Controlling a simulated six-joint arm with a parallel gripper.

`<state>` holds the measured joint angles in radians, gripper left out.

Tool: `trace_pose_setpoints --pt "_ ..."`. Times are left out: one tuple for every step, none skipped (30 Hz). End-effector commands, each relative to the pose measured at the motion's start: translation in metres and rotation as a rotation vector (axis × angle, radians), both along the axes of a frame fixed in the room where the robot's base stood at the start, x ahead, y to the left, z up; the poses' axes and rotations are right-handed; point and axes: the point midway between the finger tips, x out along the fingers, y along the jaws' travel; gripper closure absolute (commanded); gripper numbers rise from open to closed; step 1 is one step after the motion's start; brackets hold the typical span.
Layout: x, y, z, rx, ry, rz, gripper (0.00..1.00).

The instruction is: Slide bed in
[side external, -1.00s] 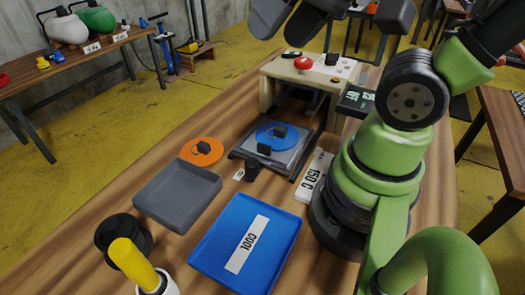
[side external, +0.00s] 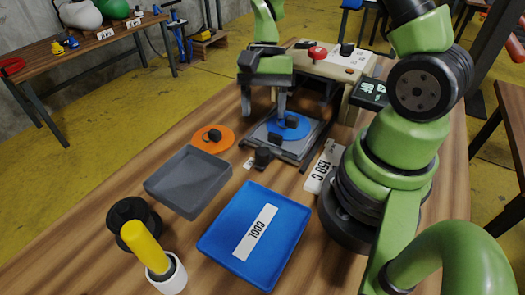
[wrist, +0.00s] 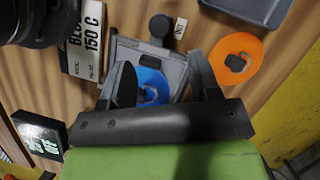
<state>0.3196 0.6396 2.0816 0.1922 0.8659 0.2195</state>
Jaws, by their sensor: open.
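The bed is a grey sliding plate (side external: 296,148) pulled out in front of the beige press (side external: 335,68). A blue disc (side external: 296,127) with a dark block lies on it. The bed's dark knob handle (side external: 263,156) sticks out at its front end. In the wrist view the bed (wrist: 128,50) and its round knob (wrist: 160,26) show beyond my fingers. My gripper (side external: 265,108) is open and empty, pointing down over the bed's left part. In the wrist view the fingers (wrist: 165,80) stand apart, partly covering the blue disc (wrist: 150,86). Contact cannot be told.
An orange disc (side external: 212,138) lies left of the bed. A grey tray (side external: 188,181) and a blue COOL tray (side external: 285,230) stand in front. A 150 C label block (side external: 323,167) lies to the right. A yellow-handled tool (side external: 145,245) stands at the front left.

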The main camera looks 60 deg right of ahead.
Motion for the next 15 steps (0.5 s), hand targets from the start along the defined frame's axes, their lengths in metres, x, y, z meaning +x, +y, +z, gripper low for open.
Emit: trace_pose_setpoints --pt "-0.001 0.002 -0.004 0.003 0.006 -0.002 0.43" --pt "-0.002 0.003 -0.007 0.003 0.007 0.0 0.43" --pt "-0.003 0.005 -0.011 0.004 0.008 0.0 0.43" --pt "-0.004 0.006 -0.016 0.004 0.008 0.001 0.43" --pt "-0.005 0.008 -0.02 0.003 0.01 0.001 0.43" --pt "-0.006 0.011 -0.027 0.003 0.01 0.001 0.43" --pt "-0.007 0.013 -0.033 0.005 0.011 0.001 0.43" --pt "-0.009 0.015 -0.039 0.005 0.011 0.001 0.43" --pt "-0.01 0.018 -0.047 0.002 0.011 0.002 0.43" --pt "-0.011 0.02 -0.052 0.003 0.011 0.0 0.43" --pt "-0.012 0.022 -0.056 0.004 0.01 0.001 0.43" --pt "-0.013 0.024 -0.062 0.003 0.009 0.002 0.43" --pt "-0.014 0.025 -0.067 0.002 0.01 0.001 0.43" --pt "-0.015 0.027 -0.071 0.0 0.01 0.003 0.43" --pt "-0.015 0.028 -0.075 0.001 0.007 0.001 0.43"
